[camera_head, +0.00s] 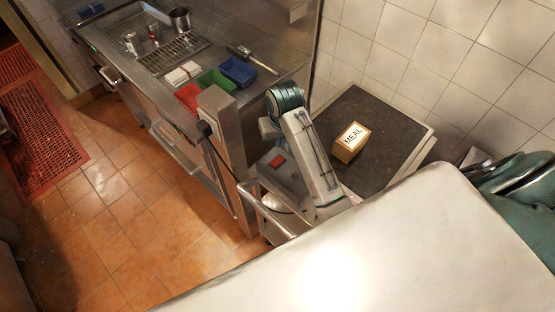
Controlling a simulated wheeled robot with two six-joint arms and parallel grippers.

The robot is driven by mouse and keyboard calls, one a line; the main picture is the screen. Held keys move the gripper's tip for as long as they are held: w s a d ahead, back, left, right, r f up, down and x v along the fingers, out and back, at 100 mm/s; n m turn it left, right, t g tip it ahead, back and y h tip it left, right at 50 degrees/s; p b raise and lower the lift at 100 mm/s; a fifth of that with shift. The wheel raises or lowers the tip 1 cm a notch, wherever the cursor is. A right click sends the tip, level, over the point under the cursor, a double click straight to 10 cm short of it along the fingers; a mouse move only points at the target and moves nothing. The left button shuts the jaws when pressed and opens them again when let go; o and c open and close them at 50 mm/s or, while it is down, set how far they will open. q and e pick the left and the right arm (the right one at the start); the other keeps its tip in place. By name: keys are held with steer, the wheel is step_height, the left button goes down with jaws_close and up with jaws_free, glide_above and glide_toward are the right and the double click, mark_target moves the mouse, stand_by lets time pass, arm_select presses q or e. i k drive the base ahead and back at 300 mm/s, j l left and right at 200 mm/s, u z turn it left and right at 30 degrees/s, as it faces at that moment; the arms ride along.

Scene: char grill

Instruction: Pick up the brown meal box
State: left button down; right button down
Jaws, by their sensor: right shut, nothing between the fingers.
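The brown meal box (351,142) is a small cardboard box marked "MEAL". It sits on the dark countertop (375,112) right of centre in the head view. My right gripper (476,159) is at the right edge, partly hidden, shut and empty. It is to the right of the box and clearly apart from it. A pale arm link with a teal joint stands just left of the box, and no gripper shows on it. My left gripper is not in view.
A steel counter (135,75) at upper left holds red (188,97), green (215,82) and blue (238,71) containers and metal cups. A tiled wall (420,50) stands behind the dark countertop. The countertop around the box is clear. A red mat (45,150) lies on the floor.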

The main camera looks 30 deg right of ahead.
mark_target(349, 143)
steer(key=k+j, duration=0.1)
steer(key=j, duration=0.3)
steer(key=k+j, duration=0.1)
steer(key=j, duration=0.7)
steer(key=k, duration=0.05)
